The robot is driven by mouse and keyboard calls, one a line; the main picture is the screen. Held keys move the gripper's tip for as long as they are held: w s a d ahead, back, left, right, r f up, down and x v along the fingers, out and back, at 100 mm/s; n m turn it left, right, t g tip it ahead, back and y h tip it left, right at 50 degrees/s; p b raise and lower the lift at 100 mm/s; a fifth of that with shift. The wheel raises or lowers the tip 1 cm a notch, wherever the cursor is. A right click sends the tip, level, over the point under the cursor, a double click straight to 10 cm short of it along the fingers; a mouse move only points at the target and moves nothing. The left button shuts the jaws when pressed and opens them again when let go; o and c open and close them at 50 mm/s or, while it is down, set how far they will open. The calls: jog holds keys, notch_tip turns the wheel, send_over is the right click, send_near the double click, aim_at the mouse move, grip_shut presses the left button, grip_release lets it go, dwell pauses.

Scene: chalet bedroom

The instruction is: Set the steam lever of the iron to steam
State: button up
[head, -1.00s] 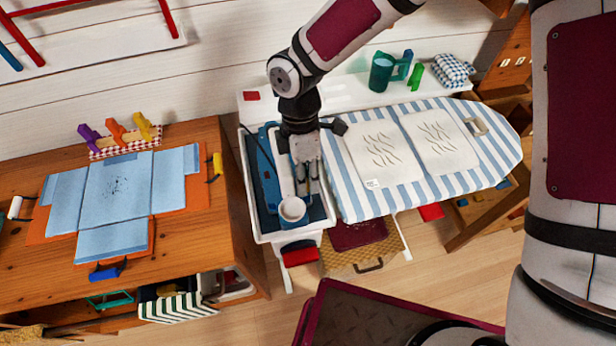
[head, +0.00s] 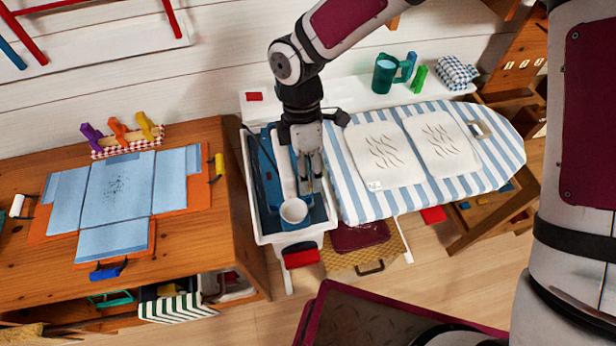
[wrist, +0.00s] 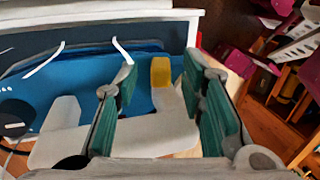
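In the wrist view a short yellow lever (wrist: 161,72) stands up from a white body (wrist: 150,135), which looks like part of the iron, over a blue surface (wrist: 70,85). My gripper (wrist: 165,85) has its two green-padded fingers on either side of the lever, with visible gaps; I see no contact. In the head view my gripper (head: 310,187) points down into the white tray (head: 247,185) at the left end of the ironing board (head: 350,205). My gripper hides much of the iron there, and the lever cannot be made out. The lever's setting is unclear.
A dark cord (head: 252,150) runs along the tray's left side. Cloths lie on the board to the right. A wooden table (head: 215,255) stands to the left.

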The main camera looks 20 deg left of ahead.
jog(key=v, duration=1)
